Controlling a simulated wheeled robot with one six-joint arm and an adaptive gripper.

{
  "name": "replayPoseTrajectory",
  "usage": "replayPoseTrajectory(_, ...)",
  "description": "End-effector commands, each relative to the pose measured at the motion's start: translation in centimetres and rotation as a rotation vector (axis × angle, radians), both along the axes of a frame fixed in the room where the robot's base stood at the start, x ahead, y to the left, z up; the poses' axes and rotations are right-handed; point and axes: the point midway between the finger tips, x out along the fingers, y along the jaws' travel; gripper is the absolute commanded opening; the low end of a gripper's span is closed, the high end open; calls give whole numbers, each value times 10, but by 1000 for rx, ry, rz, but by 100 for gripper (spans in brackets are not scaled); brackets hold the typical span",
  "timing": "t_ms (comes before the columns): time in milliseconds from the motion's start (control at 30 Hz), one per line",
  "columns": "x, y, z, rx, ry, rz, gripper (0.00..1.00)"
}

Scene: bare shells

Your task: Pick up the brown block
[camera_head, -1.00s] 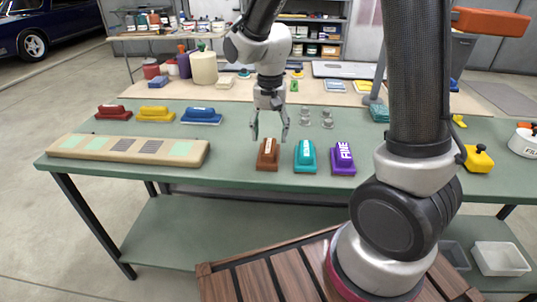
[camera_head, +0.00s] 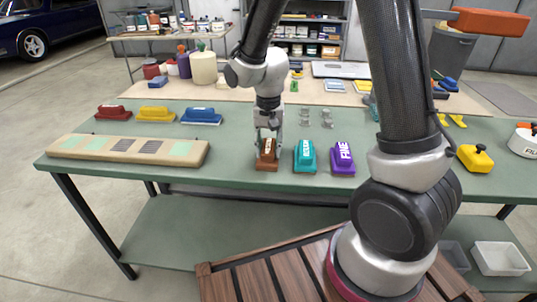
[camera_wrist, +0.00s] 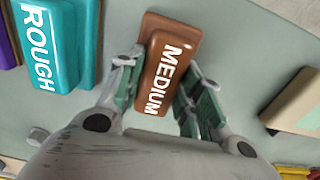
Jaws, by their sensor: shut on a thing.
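The brown block (camera_head: 266,158) stands on the green table near its front edge, left of a teal block. In the wrist view the brown block (camera_wrist: 166,62) shows the word MEDIUM on its top. My gripper (camera_head: 268,144) is down over it. In the wrist view my gripper's fingers (camera_wrist: 160,90) are on both sides of the block and shut on it. The block appears to rest on the tabletop; its lower part between the fingers is partly hidden.
A teal block (camera_head: 305,157), marked ROUGH in the wrist view, and a purple block (camera_head: 342,158) stand close on the right. A long beige board (camera_head: 128,150) lies left. Red (camera_head: 113,112), yellow (camera_head: 155,112) and blue (camera_head: 201,116) blocks stand behind it.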

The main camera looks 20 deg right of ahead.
Motion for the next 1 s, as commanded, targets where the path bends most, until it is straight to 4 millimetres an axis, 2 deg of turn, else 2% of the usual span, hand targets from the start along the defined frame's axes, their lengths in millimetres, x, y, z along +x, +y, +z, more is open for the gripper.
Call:
replayPoseTrajectory(267,0,0,5,0,1,0,9)
replayPoseTrajectory(700,1,0,88,1,-3,0,9)
replayPoseTrajectory(833,0,0,98,1,0,0,9)
replayPoseTrajectory(1000,-1,0,100,-1,1,0,9)
